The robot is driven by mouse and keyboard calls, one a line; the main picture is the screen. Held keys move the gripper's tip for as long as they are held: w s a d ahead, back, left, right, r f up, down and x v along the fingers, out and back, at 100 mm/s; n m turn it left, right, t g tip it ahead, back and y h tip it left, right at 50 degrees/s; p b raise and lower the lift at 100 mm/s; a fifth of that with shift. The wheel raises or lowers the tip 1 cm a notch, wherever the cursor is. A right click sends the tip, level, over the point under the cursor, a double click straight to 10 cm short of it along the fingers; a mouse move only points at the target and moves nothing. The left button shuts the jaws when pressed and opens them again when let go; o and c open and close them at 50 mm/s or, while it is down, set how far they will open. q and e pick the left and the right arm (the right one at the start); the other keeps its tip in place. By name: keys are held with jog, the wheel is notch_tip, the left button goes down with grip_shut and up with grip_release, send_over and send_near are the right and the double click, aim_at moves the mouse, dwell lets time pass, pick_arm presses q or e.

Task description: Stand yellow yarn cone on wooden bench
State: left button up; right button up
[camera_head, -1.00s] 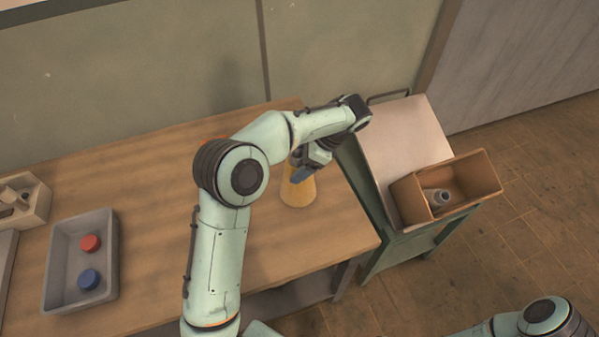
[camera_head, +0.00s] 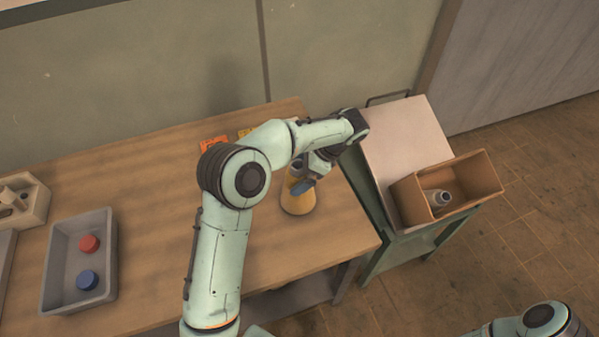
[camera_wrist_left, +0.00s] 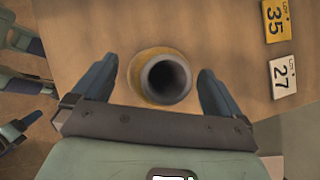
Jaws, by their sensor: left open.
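The yellow yarn cone (camera_head: 297,204) stands upright on the wooden bench (camera_head: 150,220), near its right end. In the left wrist view the cone (camera_wrist_left: 137,82) is seen from above, with a dark round opening at its top. My left gripper (camera_head: 305,186) is open at the upper part of the cone. Its two fingers (camera_wrist_left: 158,85) show on either side of the cone top, with gaps between. In the head view the gripper hides part of the cone. Only part of my right arm shows at the lower right; dark parts at the wrist view's left edge are unclear.
A grey tray (camera_head: 53,262) with a red and a blue piece lies at the bench's left. An orange card (camera_head: 213,144) and a yellow card (camera_head: 244,132) lie behind my arm. Right of the bench stands a green-framed stand (camera_head: 405,130) bearing a brown box (camera_head: 408,200).

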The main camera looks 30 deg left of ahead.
pick_arm(q)
jog(key=p+v, duration=0.2)
jog(key=v, duration=0.9)
jog(key=shift+d+r, duration=0.2)
jog(key=shift+r, duration=0.1)
pick_arm(e)
jog(key=shift+t, duration=0.3)
jog(key=w+r, duration=0.3)
jog(key=shift+w, duration=0.1)
pick_arm(q)
jog(key=shift+w, duration=0.15)
pick_arm(e)
jog(key=shift+w, duration=0.1)
